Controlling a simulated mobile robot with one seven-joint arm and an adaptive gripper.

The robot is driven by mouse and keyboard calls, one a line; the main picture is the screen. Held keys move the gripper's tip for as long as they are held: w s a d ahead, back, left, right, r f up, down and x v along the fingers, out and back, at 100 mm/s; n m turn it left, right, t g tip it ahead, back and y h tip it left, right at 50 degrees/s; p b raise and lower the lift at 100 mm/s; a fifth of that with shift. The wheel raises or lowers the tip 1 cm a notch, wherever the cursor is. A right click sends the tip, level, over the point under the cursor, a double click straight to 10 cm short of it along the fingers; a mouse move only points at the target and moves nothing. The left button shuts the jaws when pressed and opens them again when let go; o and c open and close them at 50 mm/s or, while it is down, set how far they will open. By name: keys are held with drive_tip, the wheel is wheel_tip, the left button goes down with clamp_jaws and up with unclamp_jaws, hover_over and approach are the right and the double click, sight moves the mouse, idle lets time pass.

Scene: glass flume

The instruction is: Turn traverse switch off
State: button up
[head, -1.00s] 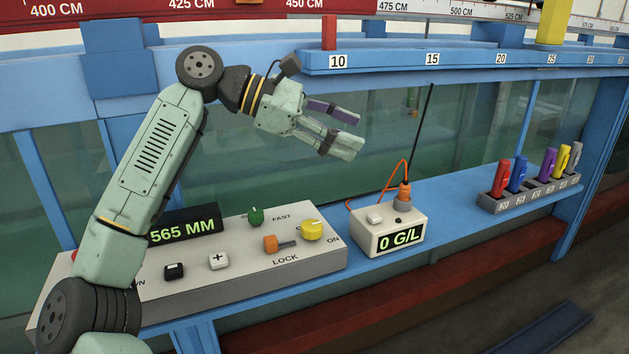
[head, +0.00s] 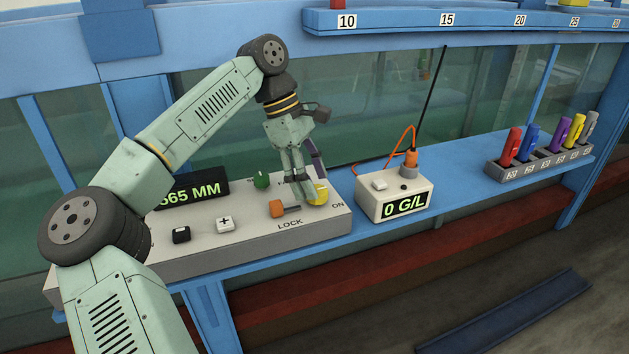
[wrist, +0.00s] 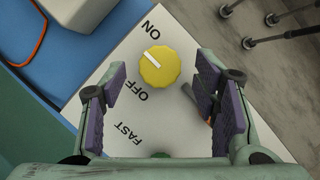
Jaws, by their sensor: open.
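The yellow knob (head: 320,189) with ON and OFF lettering is at the right end of the grey control box. In the wrist view the yellow knob (wrist: 165,76) has a white pointer line aimed between ON and OFF, nearer ON. My gripper (head: 306,188) points down over the knob and partly covers it in the head view. In the wrist view my gripper (wrist: 168,90) is open and empty, its purple-padded fingers spread to either side, with the knob ahead of the fingertips. I cannot tell whether a finger touches it.
The orange LOCK lever (head: 278,208) sits close to the knob, and the green knob (head: 261,180) is behind it. A white plus button (head: 225,223) and a black button (head: 181,235) are further left. The 0 G/L meter (head: 393,191) with its orange cable stands to the right.

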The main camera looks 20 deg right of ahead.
drive_tip(key=shift+x, duration=0.85)
drive_tip(key=shift+c, duration=0.2)
drive_tip(key=c, duration=1.1)
